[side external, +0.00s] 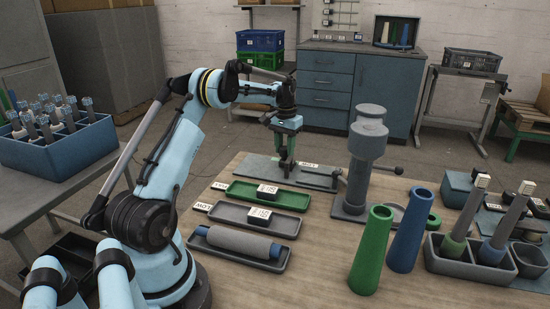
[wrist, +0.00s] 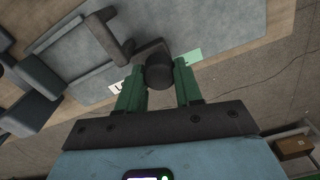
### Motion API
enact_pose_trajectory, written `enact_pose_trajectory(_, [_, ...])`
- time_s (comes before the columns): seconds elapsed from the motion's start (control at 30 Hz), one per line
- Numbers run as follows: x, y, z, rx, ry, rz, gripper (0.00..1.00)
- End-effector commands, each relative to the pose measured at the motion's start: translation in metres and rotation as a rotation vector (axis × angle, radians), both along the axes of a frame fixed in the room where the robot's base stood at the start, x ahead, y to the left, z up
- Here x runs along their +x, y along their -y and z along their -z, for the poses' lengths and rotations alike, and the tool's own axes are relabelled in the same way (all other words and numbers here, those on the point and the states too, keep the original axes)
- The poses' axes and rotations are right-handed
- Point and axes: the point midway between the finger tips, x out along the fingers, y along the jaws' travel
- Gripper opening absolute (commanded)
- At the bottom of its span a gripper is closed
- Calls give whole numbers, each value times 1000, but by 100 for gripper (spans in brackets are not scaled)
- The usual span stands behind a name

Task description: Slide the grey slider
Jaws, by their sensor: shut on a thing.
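The grey slider's dark round knob (wrist: 158,72) sits between the two green fingers of my gripper (wrist: 159,88) in the wrist view. My gripper is shut on the knob. In the side view my gripper (side external: 287,170) points down at the flat grey base plate (side external: 257,166), and its fingers mostly hide the knob. A dark grey bar meets the knob in the wrist view. A white label (side external: 308,165) reading LOW lies by the gripper; its edge and a pale green strip (wrist: 194,56) show behind the fingers in the wrist view.
A grey post (side external: 368,145) with a black-knobbed lever (side external: 385,169) stands right of the plate. Green (side external: 240,191) and grey trays (side external: 222,219) lie in front. A green cone (side external: 371,252) and a blue cone (side external: 409,232) stand at front right.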

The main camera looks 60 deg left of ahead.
Motion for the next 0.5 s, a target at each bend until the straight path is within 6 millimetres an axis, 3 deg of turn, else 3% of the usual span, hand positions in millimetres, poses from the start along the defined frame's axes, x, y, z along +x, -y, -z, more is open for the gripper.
enact_pose_trajectory(0.17, [-9,-10,0,1,1,-3,0])
enact_pose_trajectory(0.5, [-58,-59,0,2,2,-3,0])
